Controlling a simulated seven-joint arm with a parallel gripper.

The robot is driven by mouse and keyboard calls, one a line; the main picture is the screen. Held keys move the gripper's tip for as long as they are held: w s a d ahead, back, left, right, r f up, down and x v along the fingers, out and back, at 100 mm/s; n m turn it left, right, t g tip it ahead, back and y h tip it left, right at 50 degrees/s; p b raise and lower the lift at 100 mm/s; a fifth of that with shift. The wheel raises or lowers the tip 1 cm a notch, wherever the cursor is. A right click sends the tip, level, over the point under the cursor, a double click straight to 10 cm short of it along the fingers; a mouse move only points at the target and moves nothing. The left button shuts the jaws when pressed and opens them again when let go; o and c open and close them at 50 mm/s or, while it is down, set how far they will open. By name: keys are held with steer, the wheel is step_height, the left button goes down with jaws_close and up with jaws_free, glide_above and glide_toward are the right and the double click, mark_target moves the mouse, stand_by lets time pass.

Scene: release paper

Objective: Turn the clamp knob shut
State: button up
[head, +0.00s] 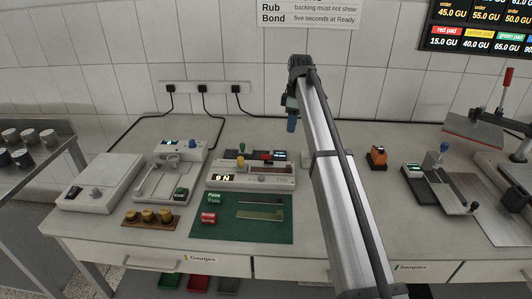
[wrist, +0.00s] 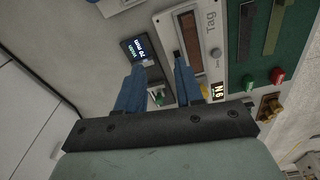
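I cannot tell for sure which knob is the clamp knob. A small green knob (head: 242,148) stands at the back of the white tester (head: 225,179), beside a small dark display (head: 280,155). A blue knob (head: 193,143) tops the device to its left, and another blue knob (head: 443,147) stands on a device at the right. My gripper (head: 291,122) hangs above the bench, behind and right of the tester. In the wrist view my gripper (wrist: 157,84) has its two blue fingers apart and nothing held. A small green part (wrist: 158,95) shows between them, apparently beyond the fingers.
A green mat (head: 262,232) with strips and red and green pads lies in front of the tester. A brown block with several brass weights (head: 148,216) is at front left. An orange device (head: 377,156) stands right of my arm. Cables run along the back wall.

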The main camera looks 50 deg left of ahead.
steer(key=r+n, duration=0.1)
steer(key=n, duration=0.1)
glide_above(267, 159)
steer(key=shift+h, duration=0.4)
steer(key=f, duration=1.3)
steer(key=shift+a+f, duration=0.15)
steer(key=shift+a, duration=0.2)
jaws_close()
